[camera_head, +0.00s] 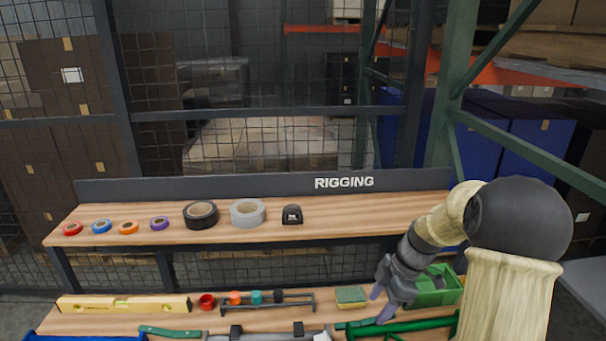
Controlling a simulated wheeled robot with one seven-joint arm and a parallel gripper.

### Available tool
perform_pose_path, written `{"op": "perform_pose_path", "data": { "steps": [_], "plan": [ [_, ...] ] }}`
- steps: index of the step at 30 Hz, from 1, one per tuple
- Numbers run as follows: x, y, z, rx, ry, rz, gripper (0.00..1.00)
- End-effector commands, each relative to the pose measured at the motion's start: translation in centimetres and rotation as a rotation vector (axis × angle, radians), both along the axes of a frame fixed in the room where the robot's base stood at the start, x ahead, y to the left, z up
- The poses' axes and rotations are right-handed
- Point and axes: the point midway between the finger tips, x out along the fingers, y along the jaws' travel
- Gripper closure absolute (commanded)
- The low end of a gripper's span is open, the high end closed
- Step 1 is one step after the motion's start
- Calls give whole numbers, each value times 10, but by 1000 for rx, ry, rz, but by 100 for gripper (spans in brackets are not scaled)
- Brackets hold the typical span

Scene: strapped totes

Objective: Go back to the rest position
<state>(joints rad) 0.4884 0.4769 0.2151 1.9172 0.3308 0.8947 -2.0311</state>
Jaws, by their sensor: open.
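My gripper (378,306) is at the lower right of the head view, over the lower wooden shelf (330,318). Its two fingers are spread apart and nothing is between them. The fingers point down and to the left, close to a green-handled tool (422,324); I cannot tell whether they touch it. A green bin (436,288) stands just right of the gripper and is partly hidden by my arm. A yellow and green sponge (351,297) lies just left of the gripper.
The upper shelf (340,217) holds several tape rolls, including a grey one (248,213), and a black tape measure (292,214). A yellow level (124,305) and a small rack (268,306) are on the lower shelf. A green rack post (452,90) stands behind my arm.

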Motion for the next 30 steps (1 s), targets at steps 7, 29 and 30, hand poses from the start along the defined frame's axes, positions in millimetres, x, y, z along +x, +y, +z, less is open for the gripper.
{"op": "perform_pose_path", "data": {
  "steps": [7,29,30],
  "plan": [
    [-27,20,3,-113,82,-280,45],
    [-123,64,12,-183,95,-1320,45],
    [-127,66,12,-169,92,-1367,45]
  ]
}}
